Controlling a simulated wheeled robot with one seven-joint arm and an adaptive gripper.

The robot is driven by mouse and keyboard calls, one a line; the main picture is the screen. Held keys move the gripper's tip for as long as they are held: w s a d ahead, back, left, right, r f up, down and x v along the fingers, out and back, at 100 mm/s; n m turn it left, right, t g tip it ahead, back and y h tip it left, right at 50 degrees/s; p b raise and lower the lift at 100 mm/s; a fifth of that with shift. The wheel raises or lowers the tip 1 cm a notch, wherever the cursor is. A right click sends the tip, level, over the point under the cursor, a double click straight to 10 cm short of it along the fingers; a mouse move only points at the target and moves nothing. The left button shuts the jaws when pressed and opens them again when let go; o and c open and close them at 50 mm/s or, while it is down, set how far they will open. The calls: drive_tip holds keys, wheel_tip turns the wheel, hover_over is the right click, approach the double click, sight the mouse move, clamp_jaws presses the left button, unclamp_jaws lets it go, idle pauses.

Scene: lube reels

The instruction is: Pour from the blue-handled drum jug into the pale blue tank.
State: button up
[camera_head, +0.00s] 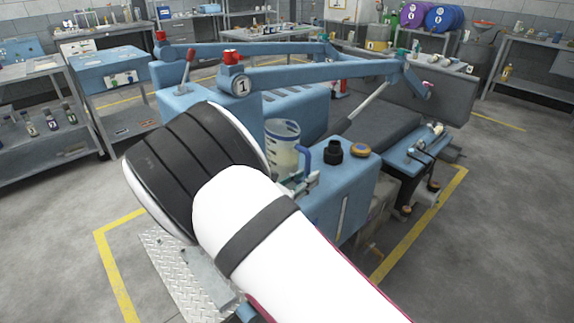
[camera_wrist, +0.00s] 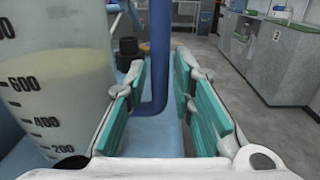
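The blue-handled jug (camera_head: 283,150) is clear, with pale yellowish liquid inside, and stands upright on a pale blue box-like body (camera_head: 350,195), which seems to be the tank. The jug's graduated wall (camera_wrist: 55,95) fills the left of the wrist view. My gripper (camera_wrist: 160,85) is open, with its teal pads on either side of the blue handle (camera_wrist: 160,50). Gaps show between handle and pads. In the head view my arm hides most of the gripper. A black fitting (camera_head: 333,150) sits on the tank top, right of the jug.
A round orange-and-dark cap (camera_head: 359,150) lies beside the black fitting. Blue lift arms (camera_head: 310,75) extend behind the jug. A lower blue shelf (camera_head: 415,152) with small items is to the right. Workbenches line the walls, with open floor between.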

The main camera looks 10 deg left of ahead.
drive_tip(key=shift+w+d, duration=0.2)
drive_tip(key=shift+w, duration=0.1)
clamp_jaws()
drive_tip(key=shift+r, duration=0.15)
